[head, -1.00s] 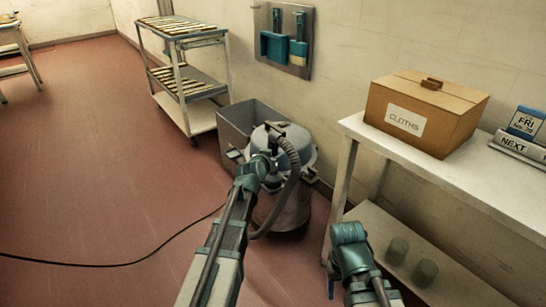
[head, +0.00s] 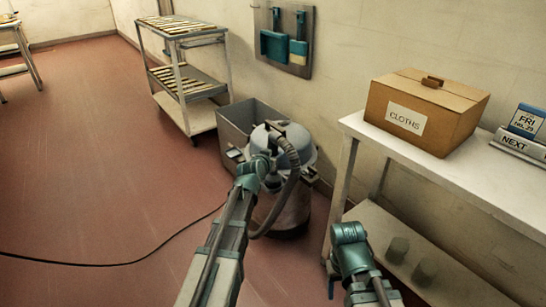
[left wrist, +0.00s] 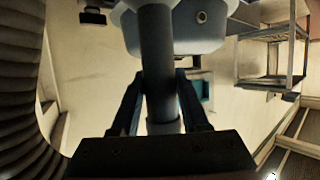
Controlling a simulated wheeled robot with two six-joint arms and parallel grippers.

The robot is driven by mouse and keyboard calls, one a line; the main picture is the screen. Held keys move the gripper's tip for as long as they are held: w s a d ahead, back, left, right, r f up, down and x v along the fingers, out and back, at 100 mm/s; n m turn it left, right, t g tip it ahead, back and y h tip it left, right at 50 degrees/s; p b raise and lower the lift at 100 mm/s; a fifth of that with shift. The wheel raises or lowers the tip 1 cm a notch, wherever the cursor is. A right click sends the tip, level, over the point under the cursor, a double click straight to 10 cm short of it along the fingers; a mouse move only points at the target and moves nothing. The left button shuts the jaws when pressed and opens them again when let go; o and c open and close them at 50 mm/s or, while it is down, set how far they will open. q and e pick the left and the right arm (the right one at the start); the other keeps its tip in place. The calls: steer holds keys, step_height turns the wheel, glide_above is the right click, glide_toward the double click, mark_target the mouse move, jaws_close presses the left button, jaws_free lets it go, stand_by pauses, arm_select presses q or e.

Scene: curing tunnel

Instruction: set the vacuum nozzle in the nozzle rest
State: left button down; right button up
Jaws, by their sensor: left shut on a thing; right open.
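My left gripper (head: 262,160) is shut on the grey tube of the vacuum nozzle (left wrist: 158,70). In the left wrist view the two dark fingers (left wrist: 160,85) press on either side of the tube. In the head view my left wrist is in front of the steel vacuum canister (head: 293,208) and hides most of the nozzle. The ribbed hose (head: 291,185) arcs down beside my wrist, and it fills the left edge of the wrist view (left wrist: 20,100). I cannot pick out the nozzle rest with certainty. My right gripper (head: 331,279) is open and empty, partly hidden below its wrist.
A grey bin (head: 232,127) stands behind the canister. A wheeled rack (head: 205,122) is further back. A white table (head: 478,178) with a cloths box (head: 422,112) is at the right. A black cable (head: 100,264) lies on the open floor at the left.

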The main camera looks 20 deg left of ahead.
arm_select(q)
steer(key=shift+f+b, duration=0.3)
steer(key=shift+f, duration=0.1)
stand_by(0.4)
steer(key=shift+c, duration=1.6)
jaws_free()
steer(key=p+v, duration=0.5)
steer(key=v, duration=0.9)
steer(key=shift+w, duration=0.15)
